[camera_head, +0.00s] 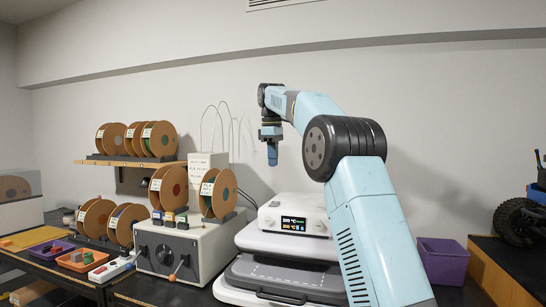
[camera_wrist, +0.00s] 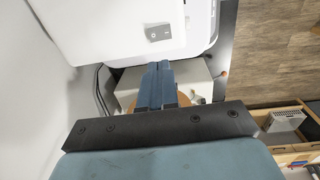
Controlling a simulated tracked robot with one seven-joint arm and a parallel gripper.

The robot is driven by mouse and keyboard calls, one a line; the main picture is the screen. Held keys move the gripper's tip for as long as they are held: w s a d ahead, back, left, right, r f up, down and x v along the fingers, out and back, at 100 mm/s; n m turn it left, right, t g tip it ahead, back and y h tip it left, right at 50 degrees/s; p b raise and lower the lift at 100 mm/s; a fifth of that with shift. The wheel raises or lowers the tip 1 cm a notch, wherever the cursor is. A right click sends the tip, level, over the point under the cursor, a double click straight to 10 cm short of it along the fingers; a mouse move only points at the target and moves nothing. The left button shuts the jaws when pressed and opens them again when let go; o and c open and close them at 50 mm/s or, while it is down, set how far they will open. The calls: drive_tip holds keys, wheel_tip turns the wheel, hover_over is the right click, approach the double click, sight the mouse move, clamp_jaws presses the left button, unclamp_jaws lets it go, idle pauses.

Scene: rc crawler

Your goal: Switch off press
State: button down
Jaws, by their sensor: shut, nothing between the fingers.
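The press (camera_head: 290,240) is a white and dark machine on the bench at the center of the head view. Its lit display (camera_head: 293,224) shows two lines of figures. In the wrist view the white housing of the press (camera_wrist: 100,25) fills the top, with a small grey rocker switch (camera_wrist: 157,33) on it. I cannot tell which way the switch is set. My gripper (camera_head: 272,162) points down above the press, slightly to its left. Its blue fingers (camera_wrist: 160,67) are shut and empty, apart from the switch in the picture.
A grey box with a lever (camera_head: 180,255) stands left of the press. Filament spools (camera_head: 160,139) sit on a shelf and on the bench. Orange (camera_head: 80,261) and purple (camera_head: 50,250) trays lie at left. A purple bin (camera_head: 443,262) stands at right.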

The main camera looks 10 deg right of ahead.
sight(276, 203)
drive_tip(key=shift+r, duration=0.45)
drive_tip(key=shift+d, duration=0.1)
drive_tip(key=shift+s+d+r+t, duration=0.1)
drive_tip(key=shift+d+t, duration=0.1)
drive_tip(key=shift+t, duration=0.1)
idle(0.5)
drive_tip(key=f, duration=0.4)
drive_tip(key=w+f, duration=0.1)
drive_tip(key=f, duration=0.8)
drive_tip(key=shift+w+d+f, duration=0.25)
drive_tip(key=shift+d+f, duration=0.1)
drive_tip(key=shift+f, duration=0.05)
